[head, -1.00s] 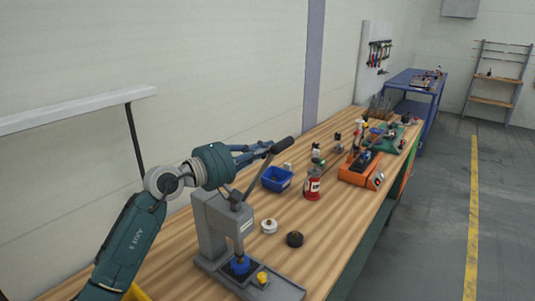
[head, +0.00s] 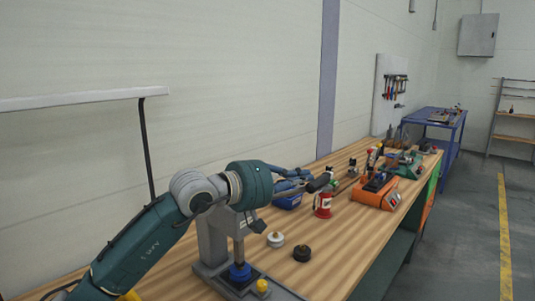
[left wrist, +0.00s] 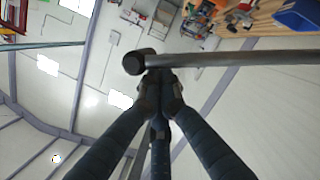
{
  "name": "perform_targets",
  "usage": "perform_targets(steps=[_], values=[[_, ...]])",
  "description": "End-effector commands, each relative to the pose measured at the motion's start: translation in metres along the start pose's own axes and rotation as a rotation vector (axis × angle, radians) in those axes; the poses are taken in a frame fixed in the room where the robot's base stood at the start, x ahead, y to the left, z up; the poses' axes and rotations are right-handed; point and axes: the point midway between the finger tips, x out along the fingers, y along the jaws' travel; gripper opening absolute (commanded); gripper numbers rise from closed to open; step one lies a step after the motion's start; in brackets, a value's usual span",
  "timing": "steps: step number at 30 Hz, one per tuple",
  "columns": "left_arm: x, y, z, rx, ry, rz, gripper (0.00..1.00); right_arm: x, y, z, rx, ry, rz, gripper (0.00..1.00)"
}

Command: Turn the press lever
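The grey press (head: 212,240) stands on the near part of the wooden bench. Its lever, with a thick black end (head: 319,182), points out to the right, partly hidden behind my left arm and gripper. In the left wrist view the lever (left wrist: 235,58) crosses the picture just above my fingertips. My left gripper (head: 300,180) is at the lever's black end; in the wrist view its blue fingers (left wrist: 160,92) draw close together there. I cannot tell whether they clasp the lever or only touch it. My right gripper is not in view.
A blue bin (head: 288,201) is behind the gripper, with a red bottle (head: 323,205) beside it. White (head: 275,239) and black (head: 301,253) knobbed parts lie right of the press. An orange device (head: 377,194) stands farther along. The bench's front right is clear.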

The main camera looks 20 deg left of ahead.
Motion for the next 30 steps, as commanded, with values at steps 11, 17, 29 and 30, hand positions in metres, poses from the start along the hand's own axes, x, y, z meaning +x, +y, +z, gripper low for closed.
perform_targets(steps=[11,17,29,30], values=[[0.008,-0.017,0.032,0.131,-0.006,-0.038,0.0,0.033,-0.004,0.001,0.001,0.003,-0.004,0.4],[0.009,-0.018,0.035,0.145,-0.009,-0.045,0.0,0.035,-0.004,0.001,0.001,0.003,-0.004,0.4],[0.008,-0.019,0.036,0.144,-0.01,-0.046,0.0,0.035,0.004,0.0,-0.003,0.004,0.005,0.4],[0.006,-0.019,0.035,0.144,-0.01,-0.046,0.0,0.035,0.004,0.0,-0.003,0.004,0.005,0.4]])
